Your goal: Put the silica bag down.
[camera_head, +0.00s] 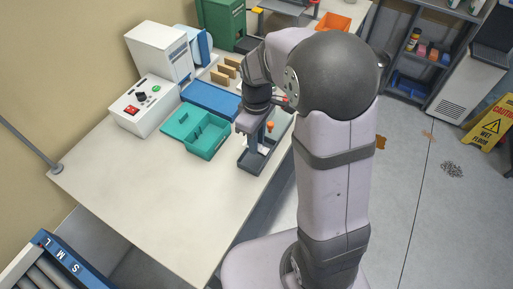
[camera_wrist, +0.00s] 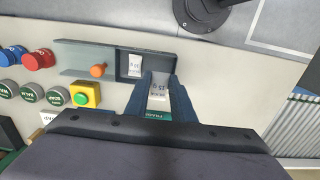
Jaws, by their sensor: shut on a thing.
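My gripper (camera_wrist: 160,82) has its two blue fingers closed around a small white printed bag, the silica bag (camera_wrist: 157,90). The bag is over or at the edge of the dark grey tray (camera_wrist: 85,51); I cannot tell whether it touches it. Another white printed packet (camera_wrist: 135,65) lies in the tray's dark compartment, beside the fingers.
Blue and red knobs (camera_wrist: 34,60), several grey-lidded round items and a yellow block with a green button (camera_wrist: 85,95) are left of the fingers. A teal divided box (camera_head: 181,124) and a white control box (camera_head: 140,110) stand left of the tray. The front table is clear.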

